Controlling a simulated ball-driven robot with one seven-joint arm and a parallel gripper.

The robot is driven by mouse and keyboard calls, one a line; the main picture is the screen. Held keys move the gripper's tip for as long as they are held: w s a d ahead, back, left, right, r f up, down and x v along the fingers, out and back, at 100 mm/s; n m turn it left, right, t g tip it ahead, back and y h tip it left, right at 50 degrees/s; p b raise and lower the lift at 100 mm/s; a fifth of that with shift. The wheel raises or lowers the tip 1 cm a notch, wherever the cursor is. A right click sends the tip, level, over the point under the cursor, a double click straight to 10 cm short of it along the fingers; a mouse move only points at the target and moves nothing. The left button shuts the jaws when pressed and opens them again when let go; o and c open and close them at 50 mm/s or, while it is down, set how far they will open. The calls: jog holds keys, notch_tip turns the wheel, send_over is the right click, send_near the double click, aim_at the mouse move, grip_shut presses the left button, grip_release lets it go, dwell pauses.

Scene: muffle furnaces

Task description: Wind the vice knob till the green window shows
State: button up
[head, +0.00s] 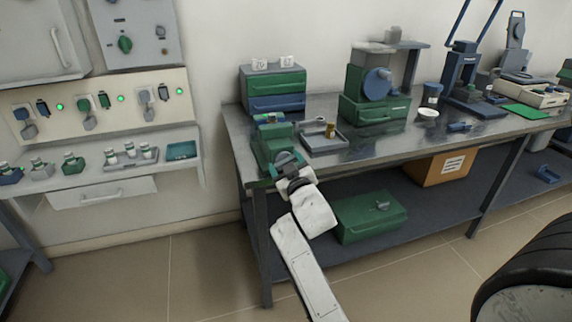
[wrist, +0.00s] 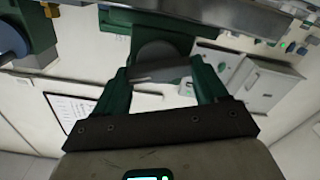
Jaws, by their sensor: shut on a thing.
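The green vice (head: 272,146) stands at the left front corner of the metal bench. Its dark grey round knob (head: 287,158) faces out over the front edge. My gripper (head: 284,173) is at the knob, in front of the vice. In the wrist view my gripper (wrist: 165,75) has its two green fingers on either side of the knob (wrist: 157,56), shut on it. A flat grey bar crosses the knob between the fingertips. I cannot make out a green window on the vice in either view.
On the bench (head: 380,145), a shallow tray (head: 340,148) with a brass piece lies right of the vice. A blue and green drawer box (head: 273,90) stands behind. A green case (head: 370,215) sits on the lower shelf. The floor in front is open.

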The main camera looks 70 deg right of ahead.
jog(key=m+b, duration=0.1)
jog(key=m, duration=0.1)
jog(key=shift+m+b, duration=0.3)
jog(key=shift+m, duration=0.1)
jog(key=o, duration=1.1)
jog(key=shift+c, duration=0.2)
jog(key=v, duration=1)
jog(key=shift+s+a, duration=0.25)
jog(key=shift+a, duration=0.05)
